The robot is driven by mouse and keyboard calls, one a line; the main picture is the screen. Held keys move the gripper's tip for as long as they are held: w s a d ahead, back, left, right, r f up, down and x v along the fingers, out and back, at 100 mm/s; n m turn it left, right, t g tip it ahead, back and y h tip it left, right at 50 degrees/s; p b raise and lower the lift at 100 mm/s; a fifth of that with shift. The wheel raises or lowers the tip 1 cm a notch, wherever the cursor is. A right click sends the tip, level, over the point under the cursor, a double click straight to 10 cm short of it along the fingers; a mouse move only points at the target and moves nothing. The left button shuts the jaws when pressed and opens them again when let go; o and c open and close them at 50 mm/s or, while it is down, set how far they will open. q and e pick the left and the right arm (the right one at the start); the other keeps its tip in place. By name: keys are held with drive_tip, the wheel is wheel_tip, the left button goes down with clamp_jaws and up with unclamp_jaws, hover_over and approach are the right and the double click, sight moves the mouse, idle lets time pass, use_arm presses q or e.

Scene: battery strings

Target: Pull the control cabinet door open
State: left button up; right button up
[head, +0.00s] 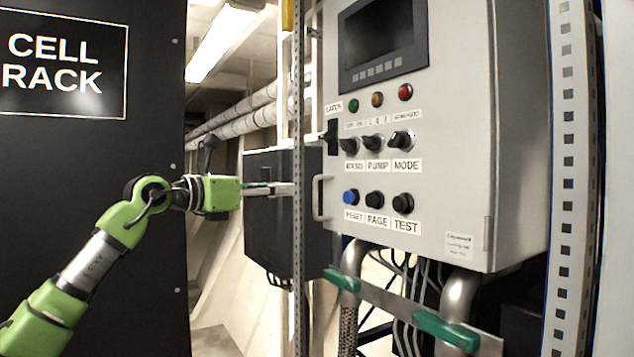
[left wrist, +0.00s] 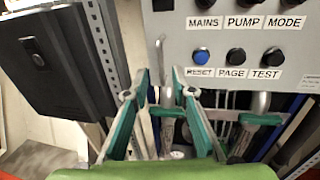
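The control cabinet door (head: 440,150) is a light grey panel with a screen, lamps, knobs and buttons; it looks shut. Its metal pull handle (head: 317,197) is on its left edge, and shows in the left wrist view (left wrist: 160,52) just beyond the fingertips. My right gripper is not in view.
A perforated upright post (head: 298,110) stands close to the left gripper's fingertips. A black box (head: 270,225) hangs behind the gripper. A black cell rack (head: 90,180) fills the left. Pipes (head: 460,298) and a bar with green parts (head: 395,300) lie below the cabinet.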

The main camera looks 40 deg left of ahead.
use_arm(q)
drive_tip(key=w+p, duration=0.5)
drive_tip(key=w, duration=0.1)
drive_tip(key=p, duration=0.3)
hover_over(315, 217)
drive_tip(key=shift+w+a, duration=0.15)
drive_tip(key=shift+w, duration=0.15)
clamp_jaws()
